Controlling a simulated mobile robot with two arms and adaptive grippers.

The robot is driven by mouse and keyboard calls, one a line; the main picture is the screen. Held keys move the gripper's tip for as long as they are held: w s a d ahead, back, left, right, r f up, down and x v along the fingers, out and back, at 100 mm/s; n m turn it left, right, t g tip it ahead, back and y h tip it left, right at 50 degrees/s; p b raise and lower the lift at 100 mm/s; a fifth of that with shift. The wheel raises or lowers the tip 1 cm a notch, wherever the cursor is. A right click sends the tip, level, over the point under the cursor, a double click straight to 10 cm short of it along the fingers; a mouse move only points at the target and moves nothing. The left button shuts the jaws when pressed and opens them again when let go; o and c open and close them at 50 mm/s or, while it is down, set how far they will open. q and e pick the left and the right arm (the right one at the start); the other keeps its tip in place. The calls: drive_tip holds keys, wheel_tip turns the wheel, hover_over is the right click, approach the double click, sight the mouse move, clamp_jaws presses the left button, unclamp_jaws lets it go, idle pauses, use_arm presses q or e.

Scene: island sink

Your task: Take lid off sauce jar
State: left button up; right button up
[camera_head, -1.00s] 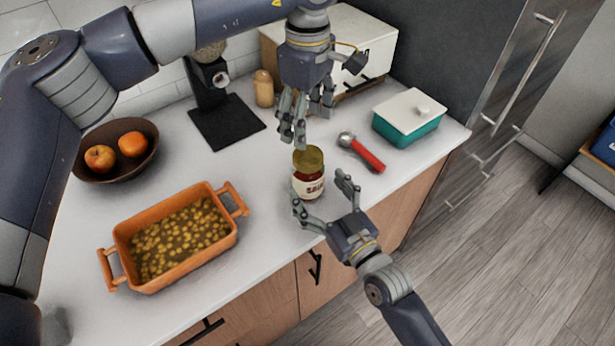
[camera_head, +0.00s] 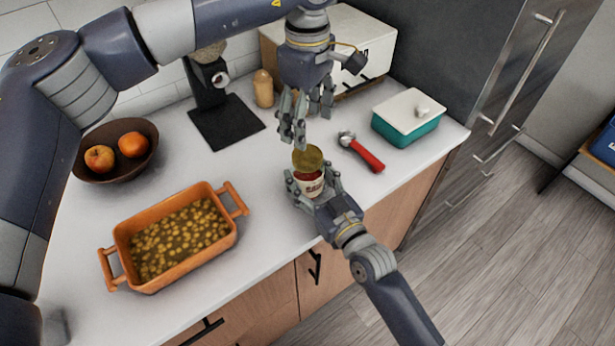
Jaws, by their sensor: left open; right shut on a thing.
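The sauce jar (camera_head: 311,187) stands upright near the counter's front edge, with a pale label and red sauce showing above it. Its gold-coloured lid (camera_head: 307,158) is at the top of the jar; I cannot tell whether it is fully seated or slightly lifted. My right gripper (camera_head: 312,190) comes from the front and is shut around the jar's body, fingers on both sides, hiding part of the label. My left gripper (camera_head: 306,132) hangs just above and behind the lid, open, fingers pointing down; I cannot tell whether a fingertip touches the lid.
A red-handled tool (camera_head: 361,152) lies right of the jar. A teal dish with a white lid (camera_head: 408,125) stands farther right. An orange baking dish (camera_head: 180,280) with food is at left, a fruit bowl (camera_head: 90,177) behind it. A grinder (camera_head: 212,90) stands at the back.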

sight(307, 154)
clamp_jaws()
use_arm(q)
drive_tip(key=m, duration=1.7)
drive_tip(key=shift+f+m, duration=0.4)
drive_tip(key=shift+m, duration=0.1)
drive_tip(key=shift+f, duration=3.6)
